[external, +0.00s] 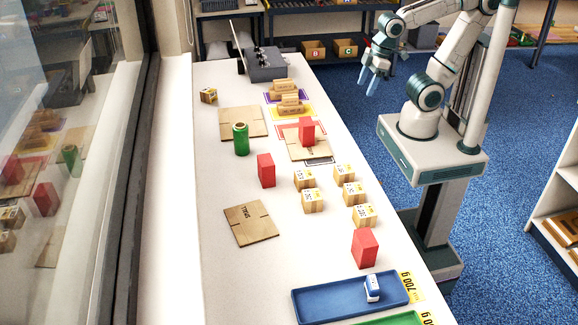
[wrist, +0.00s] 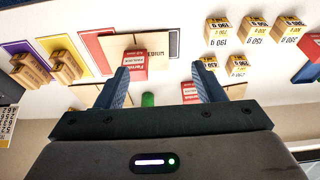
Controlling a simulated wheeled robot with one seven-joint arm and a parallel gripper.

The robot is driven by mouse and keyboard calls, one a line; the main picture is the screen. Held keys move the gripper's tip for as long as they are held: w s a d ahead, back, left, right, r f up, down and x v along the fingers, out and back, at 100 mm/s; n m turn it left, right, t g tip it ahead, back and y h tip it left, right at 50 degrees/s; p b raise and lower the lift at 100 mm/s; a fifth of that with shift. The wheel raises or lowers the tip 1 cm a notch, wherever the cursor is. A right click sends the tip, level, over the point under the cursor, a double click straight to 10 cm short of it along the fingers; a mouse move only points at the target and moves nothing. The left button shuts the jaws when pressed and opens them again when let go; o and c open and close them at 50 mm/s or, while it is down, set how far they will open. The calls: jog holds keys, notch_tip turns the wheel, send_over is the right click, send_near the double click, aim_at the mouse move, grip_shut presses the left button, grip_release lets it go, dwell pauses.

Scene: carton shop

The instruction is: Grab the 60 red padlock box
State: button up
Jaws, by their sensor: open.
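Three red boxes stand on the white table in the external view: one on a flat MEDIUM carton (external: 307,131), one left of the small tan cartons (external: 266,170), and one near the blue tray (external: 364,248). In the wrist view the first red box (wrist: 135,65) stands beyond the fingers, a second (wrist: 190,93) is partly behind the right finger, and a third (wrist: 312,45) is cut by the right edge. Their print is too small to read as 60 or padlock. My gripper (external: 374,82) is open and empty, off the table's right side; its fingers also show in the wrist view (wrist: 165,82).
Several small tan cartons (external: 313,200) stand mid-table. A green cylinder (external: 241,139), a flat SMALL carton (external: 251,223) and a grey device (external: 265,65) are also on the table. A blue tray (external: 300,306) lies at the near end. Blue floor lies between table and shelves.

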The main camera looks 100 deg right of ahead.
jog(key=shift+o, duration=0.4)
jog(key=m+g+b, duration=0.3)
jog(key=m+b, duration=0.4)
jog(key=m, duration=1)
send_over(266, 168)
jog(key=d, duration=0.4)
jog(key=f, duration=0.9)
jog(key=shift+s+a, duration=0.15)
jog(key=shift+s, duration=0.15)
notch_tip(266, 168, down, 14)
jog(key=shift+r+p, duration=0.2)
jog(key=shift+p, duration=0.55)
jog(key=c, duration=1.2)
jog(key=shift+r, duration=0.1)
